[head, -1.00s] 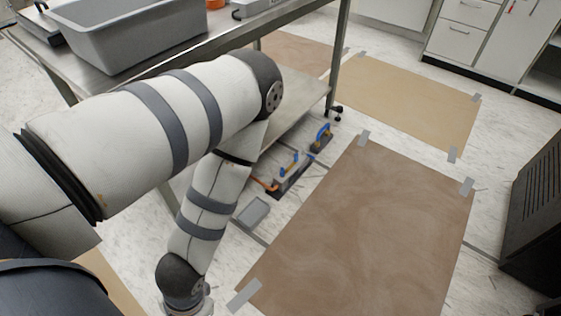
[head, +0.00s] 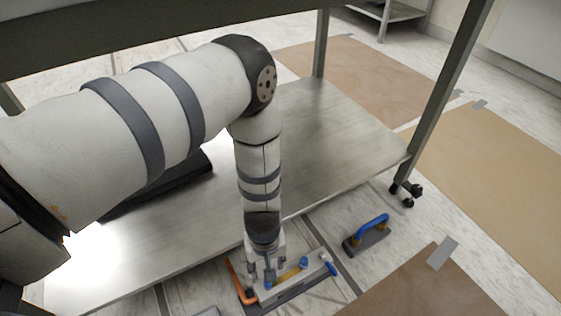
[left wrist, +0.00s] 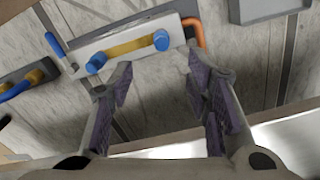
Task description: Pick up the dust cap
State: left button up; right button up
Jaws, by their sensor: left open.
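A grey-white block (head: 312,274) lies on the floor beside the bench's lower shelf, with a yellow bar (head: 288,275), blue round caps (head: 303,262) and an orange bent piece (head: 236,282). I cannot tell which part is the dust cap. In the left wrist view the block (left wrist: 178,38) shows at the top, with a blue cap (left wrist: 161,40) at one end of the bar and another blue cap (left wrist: 97,62) at the other. My left gripper (head: 268,276) points down over the block; in the left wrist view its fingers (left wrist: 158,72) are spread and empty. My right gripper is not in view.
A second tool with a blue handle (head: 371,228) stands on the floor to the right. The metal lower shelf (head: 335,150) and bench leg (head: 440,100) are close to my arm. A brown mat (head: 420,290) lies at front right. A grey flat piece (left wrist: 268,8) shows in the left wrist view.

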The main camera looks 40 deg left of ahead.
pick_arm(q)
jog(key=shift+f, duration=0.45)
notch_tip(320, 180, down, 11)
jog(key=b, duration=0.8)
jog(key=shift+s+a+r, duration=0.1)
jog(key=shift+s+a, duration=0.05)
jog(key=shift+f+b, duration=0.25)
jog(key=shift+b, duration=0.2)
jog(key=shift+r, duration=0.25)
jog(key=shift+c, duration=0.4)
jog(key=c, duration=0.7)
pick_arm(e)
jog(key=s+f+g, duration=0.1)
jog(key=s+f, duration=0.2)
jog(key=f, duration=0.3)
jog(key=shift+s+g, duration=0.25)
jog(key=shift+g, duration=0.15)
